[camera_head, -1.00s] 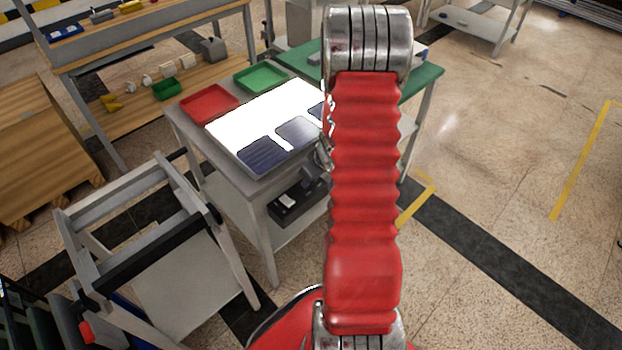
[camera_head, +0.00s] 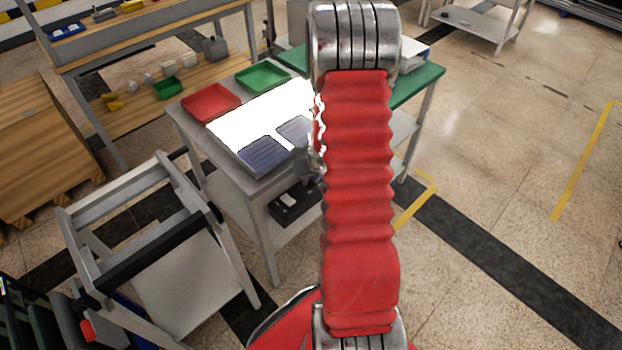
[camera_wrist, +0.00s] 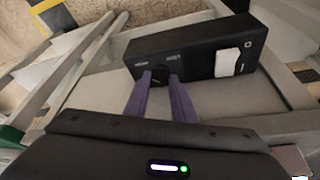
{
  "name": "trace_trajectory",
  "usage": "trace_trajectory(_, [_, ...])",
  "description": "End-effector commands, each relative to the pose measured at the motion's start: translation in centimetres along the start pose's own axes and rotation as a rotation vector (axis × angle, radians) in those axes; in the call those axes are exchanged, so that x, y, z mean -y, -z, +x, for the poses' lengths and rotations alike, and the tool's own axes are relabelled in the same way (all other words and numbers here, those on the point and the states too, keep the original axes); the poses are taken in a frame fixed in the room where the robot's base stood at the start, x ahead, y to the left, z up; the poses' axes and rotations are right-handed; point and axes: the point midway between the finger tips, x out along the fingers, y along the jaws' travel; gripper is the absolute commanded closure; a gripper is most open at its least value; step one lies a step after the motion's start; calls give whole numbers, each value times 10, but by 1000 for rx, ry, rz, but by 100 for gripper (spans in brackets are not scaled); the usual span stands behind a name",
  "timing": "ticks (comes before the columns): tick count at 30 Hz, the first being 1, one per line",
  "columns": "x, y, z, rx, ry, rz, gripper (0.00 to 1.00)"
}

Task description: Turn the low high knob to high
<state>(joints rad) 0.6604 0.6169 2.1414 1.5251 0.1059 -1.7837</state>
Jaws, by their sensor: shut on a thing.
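A black control box (camera_wrist: 205,48) fills the upper middle of the wrist view, with a white rocker switch (camera_wrist: 227,63) at its right end. A small round black knob (camera_wrist: 160,73) sits at the left part of its front face, with small pale markings on either side above it, too blurred to read. My gripper (camera_wrist: 161,78) has its two purple fingers shut on this knob, one at each side, partly covering it. The knob's pointer cannot be made out. In the head view the black box (camera_head: 296,203) stands on the table's lower shelf, partly behind my arm; my gripper is hidden there.
Above the shelf, the grey table (camera_head: 190,135) carries a bright light panel with dark panels, a red tray (camera_head: 211,103) and a green tray (camera_head: 263,77). A grey metal frame (camera_head: 135,225) stands close on the left. Open floor lies to the right.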

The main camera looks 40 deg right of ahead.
Motion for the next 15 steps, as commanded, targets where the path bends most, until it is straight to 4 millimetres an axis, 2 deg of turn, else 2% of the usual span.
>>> trace_trajectory(5, [0,1,0,-2,0,0,99])
trace_trajectory(6, [0,1,0,-2,0,0,76])
trace_trajectory(13, [0,1,0,-1,0,-1,59])
trace_trajectory(15, [0,0,0,-1,0,-1,59])
